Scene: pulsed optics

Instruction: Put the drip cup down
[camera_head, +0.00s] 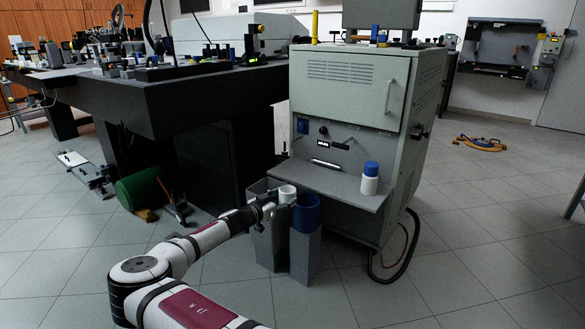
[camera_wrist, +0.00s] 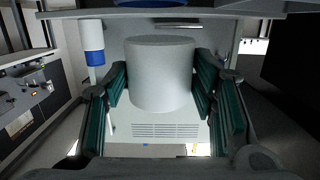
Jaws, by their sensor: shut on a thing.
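The drip cup (camera_head: 287,192) is a small pale cylinder, seen left of the cabinet's shelf. In the wrist view the cup (camera_wrist: 160,75) fills the middle, its plain grey-white side between the green finger pads. My gripper (camera_wrist: 160,88) is shut on it, one finger on each side. In the head view my gripper (camera_head: 277,202) reaches in from the left, at the tops of the grey box-like stands. I cannot tell whether the cup touches anything below it.
A blue cup (camera_head: 306,210) sits in the top of a tall grey stand (camera_head: 304,258) close to the right. The cabinet's shelf (camera_head: 325,181) holds a white bottle with a blue cap (camera_head: 370,178). A dark optical table (camera_head: 190,95) stands behind left. A hose (camera_head: 398,262) lies on the floor.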

